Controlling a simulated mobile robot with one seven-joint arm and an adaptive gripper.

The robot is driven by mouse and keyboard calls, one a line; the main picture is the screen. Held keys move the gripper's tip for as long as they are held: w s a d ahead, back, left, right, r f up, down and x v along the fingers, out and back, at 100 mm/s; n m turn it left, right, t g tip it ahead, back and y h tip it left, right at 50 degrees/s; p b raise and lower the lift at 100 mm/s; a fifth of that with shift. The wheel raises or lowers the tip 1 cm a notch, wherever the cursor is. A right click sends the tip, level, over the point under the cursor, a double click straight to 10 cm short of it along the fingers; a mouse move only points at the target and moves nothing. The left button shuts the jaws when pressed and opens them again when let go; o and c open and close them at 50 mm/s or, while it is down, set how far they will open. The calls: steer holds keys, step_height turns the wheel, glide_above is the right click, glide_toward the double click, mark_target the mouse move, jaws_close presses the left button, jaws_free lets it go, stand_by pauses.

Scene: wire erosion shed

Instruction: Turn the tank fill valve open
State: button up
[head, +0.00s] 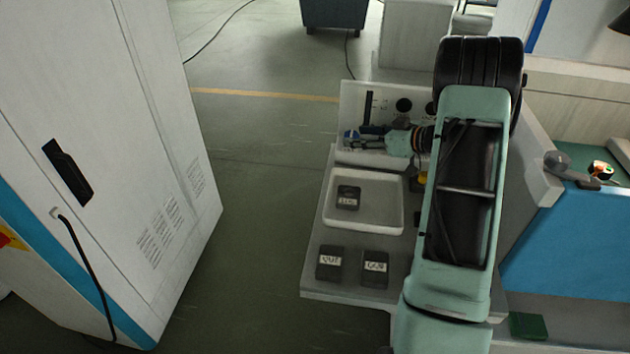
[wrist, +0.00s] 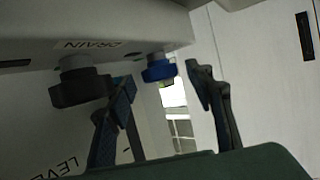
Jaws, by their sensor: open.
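A blue knob (wrist: 158,69) sticks out from a pale panel (wrist: 60,130) in the wrist view. In the head view it shows as a small blue spot (head: 351,135) at the panel's lower left. My gripper (wrist: 160,77) is open, with one dark finger on each side of the blue knob in the picture. I cannot tell whether either finger touches it. I see no readable fill label on the blue knob.
The panel (head: 380,97) also carries round black parts (head: 404,105). Below my arm, a white tray (head: 329,215) holds a dark labelled block (head: 348,197); two more blocks (head: 330,263) (head: 375,268) lie in front. A tall cabinet (head: 120,150) stands left, with open floor between.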

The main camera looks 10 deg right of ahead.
mark_target(349, 136)
steer(key=m+h+b, duration=0.1)
steer(key=b, duration=0.1)
steer(key=m+t+h+b, duration=0.1)
steer(key=b, duration=0.1)
steer(key=a+m+t+h+b, duration=0.1)
steer(key=shift+s+a+f+m+h+b, duration=0.1)
steer(key=shift+s+f+m+h+b, duration=0.2)
steer(key=shift+h+b, duration=0.1)
steer(key=m+h+b, duration=0.1)
steer(key=b, duration=0.1)
steer(key=m+h+b, duration=0.1)
steer(key=b, duration=0.1)
steer(key=shift+a+t+h, duration=0.3)
steer(key=shift+t, duration=0.1)
steer(key=shift+a+r+m+h+b, duration=0.15)
steer(key=shift+m+h+b, duration=0.4)
steer(key=shift+m+h, duration=0.2)
steer(key=shift+a+r+m+h+b, duration=0.1)
steer(key=shift+a+m+h+b, duration=0.05)
steer(key=shift+m+h+b, duration=0.5)
steer(key=shift+a+m+g+h+p, duration=0.15)
steer(key=shift+m+g+h+p, duration=0.25)
steer(key=shift+m+h, duration=0.5)
steer(key=shift+w+a+r+m+g+h+p, duration=0.15)
steer(key=shift+m+h+p, duration=0.25)
steer(key=shift+h+p, duration=0.25)
steer(key=shift+a+m+g+h+p, duration=0.15)
steer(key=shift+m+h+p, duration=0.25)
steer(key=shift+h+p, duration=0.25)
